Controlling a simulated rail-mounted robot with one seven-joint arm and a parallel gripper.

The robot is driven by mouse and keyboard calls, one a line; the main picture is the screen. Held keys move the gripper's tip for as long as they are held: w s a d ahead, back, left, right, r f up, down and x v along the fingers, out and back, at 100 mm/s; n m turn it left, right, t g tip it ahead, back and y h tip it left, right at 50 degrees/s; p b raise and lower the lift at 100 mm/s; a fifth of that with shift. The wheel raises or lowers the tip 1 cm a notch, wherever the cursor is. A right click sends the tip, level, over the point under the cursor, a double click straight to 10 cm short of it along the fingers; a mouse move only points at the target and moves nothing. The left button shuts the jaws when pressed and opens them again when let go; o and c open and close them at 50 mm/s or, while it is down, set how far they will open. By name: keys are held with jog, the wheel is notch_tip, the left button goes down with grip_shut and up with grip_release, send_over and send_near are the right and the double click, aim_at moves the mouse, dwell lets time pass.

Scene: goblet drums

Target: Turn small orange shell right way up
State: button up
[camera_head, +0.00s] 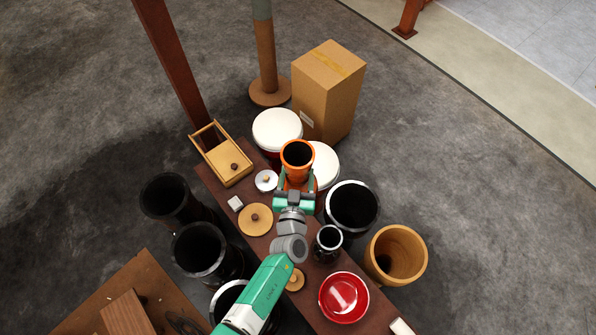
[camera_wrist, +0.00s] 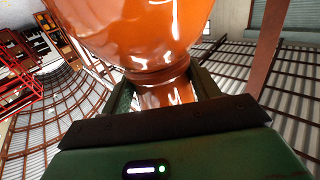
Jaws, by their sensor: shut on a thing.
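The small orange shell (camera_head: 297,170) is glossy, with a dark round opening and orange rim facing up toward the head camera. In the wrist view its wide bowl (camera_wrist: 140,35) fills the top, with a narrow waist below. My gripper (camera_head: 296,188) is shut on the shell at this narrow part; the fingers (camera_wrist: 163,95) lie on both sides of it. The shell is over the far end of the long brown bench (camera_head: 310,300). The gripper and bench hide its lower end in the head view, so I cannot tell whether it touches the bench.
White-topped drums (camera_head: 277,128) and a cardboard box (camera_head: 328,90) stand behind. A wooden box (camera_head: 222,155), wooden lid (camera_head: 256,219), small dark shell (camera_head: 327,243) and red bowl (camera_head: 343,297) sit on the bench. Large black shells (camera_head: 352,207) and a tan shell (camera_head: 396,255) flank it.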

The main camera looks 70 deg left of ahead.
notch_tip(320, 180, up, 2)
jog(key=shift+r+p, duration=0.25)
jog(key=shift+p, duration=0.4)
jog(key=shift+s+f+b, duration=0.1)
jog(key=shift+f+b, duration=0.2)
jog(key=shift+b, duration=0.15)
jog(key=n+b, duration=0.3)
jog(key=shift+f+n, duration=0.3)
jog(key=shift+f, duration=0.1)
jog(key=n+b, duration=0.4)
jog(key=shift+s+f, duration=0.1)
jog(key=shift+s, duration=0.05)
jog(key=n+b, duration=0.9)
jog(key=n, duration=0.1)
jog(key=shift+s+f+b, duration=0.1)
jog(key=shift+f+b, duration=0.05)
jog(key=shift+b, duration=0.15)
jog(key=shift+r+n, duration=0.4)
jog(key=shift+n, duration=0.7)
jog(key=n+b, duration=0.1)
jog(key=n, duration=0.6)
jog(key=shift+f, duration=0.2)
jog(key=n+b, duration=0.1)
jog(key=n, duration=0.3)
jog(key=shift+w+b, duration=0.2)
jog(key=shift+b, duration=0.2)
jog(key=n+b, duration=0.1)
jog(key=n, duration=0.4)
jog(key=shift+d+r, duration=0.1)
jog(key=shift+w, duration=0.1)
